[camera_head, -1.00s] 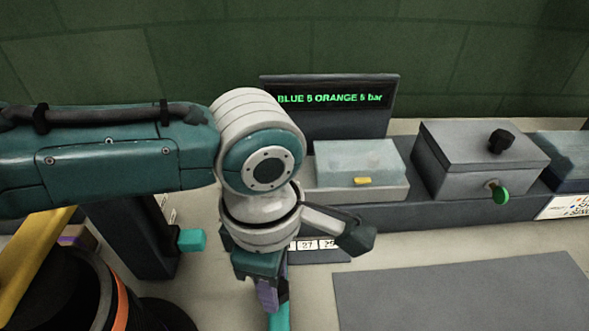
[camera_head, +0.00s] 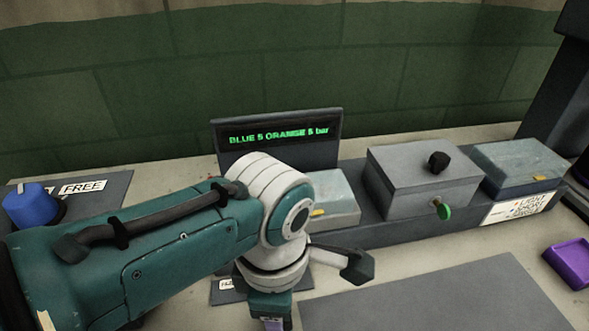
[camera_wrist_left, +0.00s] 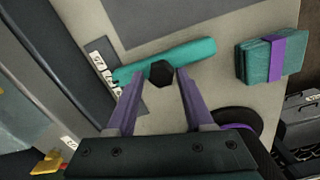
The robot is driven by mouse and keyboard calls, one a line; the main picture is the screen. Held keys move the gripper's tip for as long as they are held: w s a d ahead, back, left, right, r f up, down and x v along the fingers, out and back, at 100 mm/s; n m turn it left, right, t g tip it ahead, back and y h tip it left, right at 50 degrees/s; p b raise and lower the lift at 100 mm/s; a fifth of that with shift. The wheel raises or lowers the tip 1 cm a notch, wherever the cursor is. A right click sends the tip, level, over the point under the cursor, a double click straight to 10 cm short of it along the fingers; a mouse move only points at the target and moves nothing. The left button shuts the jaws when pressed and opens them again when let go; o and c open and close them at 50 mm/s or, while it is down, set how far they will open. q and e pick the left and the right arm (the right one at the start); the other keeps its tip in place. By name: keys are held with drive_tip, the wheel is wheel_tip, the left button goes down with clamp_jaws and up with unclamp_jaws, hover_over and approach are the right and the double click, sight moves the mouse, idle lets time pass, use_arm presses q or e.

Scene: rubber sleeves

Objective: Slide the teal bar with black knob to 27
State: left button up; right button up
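In the left wrist view the teal bar (camera_wrist_left: 190,53) lies slantwise across the pale bench, with its black knob (camera_wrist_left: 160,74) near its middle. A white number strip (camera_wrist_left: 103,70) lies beside the bar's left end; its digits are hard to read. My left gripper (camera_wrist_left: 158,84) is open, its purple fingers on either side of the knob. Whether they touch it I cannot tell. In the head view my left gripper (camera_head: 274,323) is cut off by the bottom edge and the bar is hidden. My right gripper is not in view.
A display (camera_head: 280,132) reads "BLUE 5 ORANGE 5 bar". A grey box (camera_head: 420,180) with black and green knobs stands to its right. A purple tray (camera_head: 570,262) lies at far right. In the wrist view a purple-banded teal bundle (camera_wrist_left: 252,62) lies right of the bar.

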use_arm(q)
drive_tip(key=shift+o, duration=0.9)
drive_tip(key=shift+s, duration=0.1)
wheel_tip(320, 180, up, 10)
drive_tip(key=p, duration=0.5)
